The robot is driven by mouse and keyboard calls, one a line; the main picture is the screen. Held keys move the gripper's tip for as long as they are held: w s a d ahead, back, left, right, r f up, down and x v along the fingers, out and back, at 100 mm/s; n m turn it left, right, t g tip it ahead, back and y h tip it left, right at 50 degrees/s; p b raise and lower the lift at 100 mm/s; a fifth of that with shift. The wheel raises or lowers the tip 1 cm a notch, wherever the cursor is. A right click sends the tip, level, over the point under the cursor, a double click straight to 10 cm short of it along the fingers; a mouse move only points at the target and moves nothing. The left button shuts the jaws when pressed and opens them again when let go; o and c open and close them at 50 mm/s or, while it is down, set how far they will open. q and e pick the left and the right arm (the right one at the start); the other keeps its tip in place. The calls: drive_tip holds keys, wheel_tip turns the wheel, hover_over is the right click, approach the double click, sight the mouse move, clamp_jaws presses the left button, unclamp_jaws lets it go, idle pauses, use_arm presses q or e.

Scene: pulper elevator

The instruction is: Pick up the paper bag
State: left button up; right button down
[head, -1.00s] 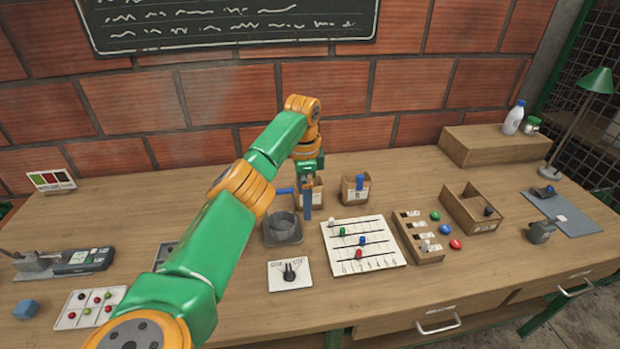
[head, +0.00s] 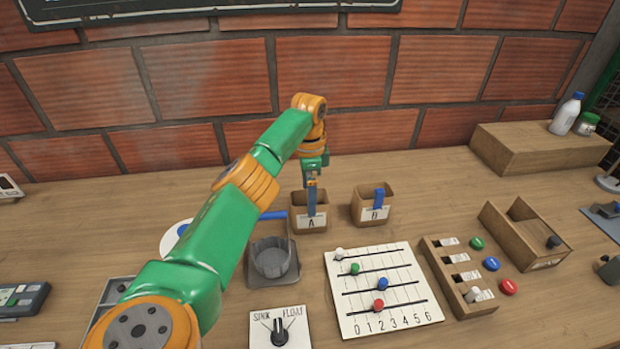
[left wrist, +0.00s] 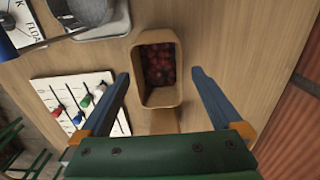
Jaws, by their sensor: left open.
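A small open-topped brown paper bag (head: 299,212) labelled A stands upright on the workbench. A similar brown bag (head: 360,208) labelled B, with a blue piece at its top, stands to its right. My left gripper (head: 312,198) is over bag A, pointing down, with a blue finger in front of it. In the left wrist view the gripper (left wrist: 158,76) is open. Its two blue fingers lie on either side of a brown bag (left wrist: 142,90) holding dark red berries, with visible gaps. My right gripper is not in view.
A grey pulper-like device (head: 272,262) with a blue handle sits left of bag A. A white slider board (head: 410,305), a SINK/FLOAT dial (head: 280,330) and a wooden button block (head: 455,285) lie in front. A brick wall (head: 340,70) stands behind.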

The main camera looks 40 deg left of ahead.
use_arm(q)
wheel_tip(320, 180, down, 6)
drive_tip(key=shift+d+r+p, duration=0.1)
drive_tip(key=shift+p, duration=0.25)
drive_tip(key=c, duration=1.5)
